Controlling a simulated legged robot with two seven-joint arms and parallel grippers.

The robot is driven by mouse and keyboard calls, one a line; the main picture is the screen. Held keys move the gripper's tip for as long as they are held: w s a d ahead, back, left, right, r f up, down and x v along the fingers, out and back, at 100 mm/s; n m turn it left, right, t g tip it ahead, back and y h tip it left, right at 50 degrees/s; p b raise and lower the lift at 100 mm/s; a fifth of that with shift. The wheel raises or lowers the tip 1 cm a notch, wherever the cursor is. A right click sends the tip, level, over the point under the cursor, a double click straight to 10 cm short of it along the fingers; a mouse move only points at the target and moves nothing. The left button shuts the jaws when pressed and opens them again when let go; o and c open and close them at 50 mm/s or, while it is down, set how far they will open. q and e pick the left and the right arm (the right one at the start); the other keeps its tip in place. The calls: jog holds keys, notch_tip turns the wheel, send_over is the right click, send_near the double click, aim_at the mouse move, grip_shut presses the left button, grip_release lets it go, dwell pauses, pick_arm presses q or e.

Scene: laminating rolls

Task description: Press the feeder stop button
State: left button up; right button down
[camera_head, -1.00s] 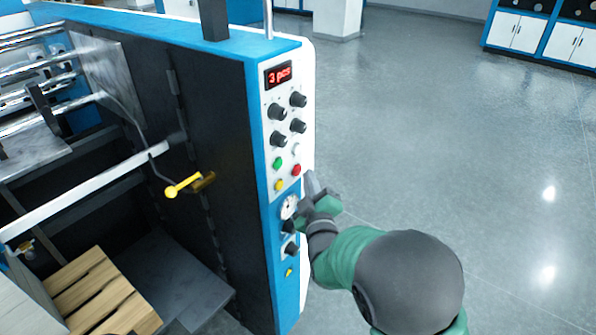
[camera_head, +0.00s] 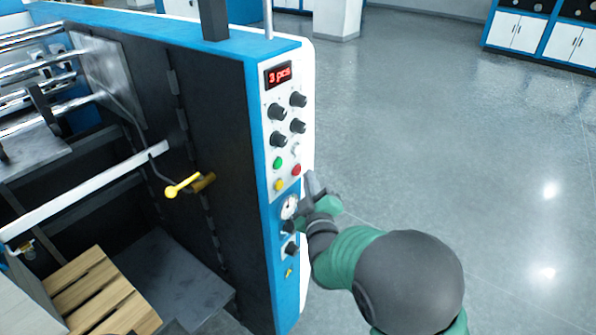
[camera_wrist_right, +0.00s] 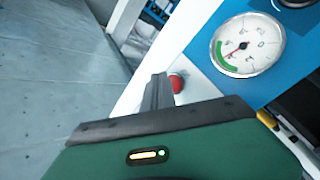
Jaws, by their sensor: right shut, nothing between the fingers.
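The control panel (camera_head: 284,148) on the end of the blue and white machine carries a red button (camera_head: 296,169), a green button (camera_head: 278,162) and a yellow button (camera_head: 278,185). My right gripper (camera_head: 311,178) is shut and empty, just right of and below the red button in the head view. In the right wrist view the shut fingers (camera_wrist_right: 158,88) point at the panel beside the red button (camera_wrist_right: 176,83), partly overlapping its left edge. I cannot tell whether they touch it. My left gripper is not in view.
A round gauge (camera_wrist_right: 247,45) is close to the fingers. A yellow-handled lever (camera_head: 184,186) is on the machine's dark side. The floor at right is clear.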

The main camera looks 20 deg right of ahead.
jog(key=shift+w+a, duration=0.1)
jog(key=shift+a, duration=0.05)
dwell(0.5)
jog(key=shift+w+a, duration=0.15)
jog(key=shift+w, duration=0.05)
jog(key=shift+w+a+r, duration=0.1)
jog(key=shift+w+a, duration=0.15)
jog(key=shift+w, duration=0.05)
dwell(0.9)
jog(key=shift+s+d, duration=0.5)
jog(key=shift+s, duration=0.15)
jog(key=shift+s+d, duration=0.1)
jog(key=s+d, duration=0.1)
jog(key=s, duration=0.1)
jog(key=s+d+b, duration=0.1)
jog(key=d, duration=0.1)
jog(key=shift+s, duration=0.4)
dwell(0.3)
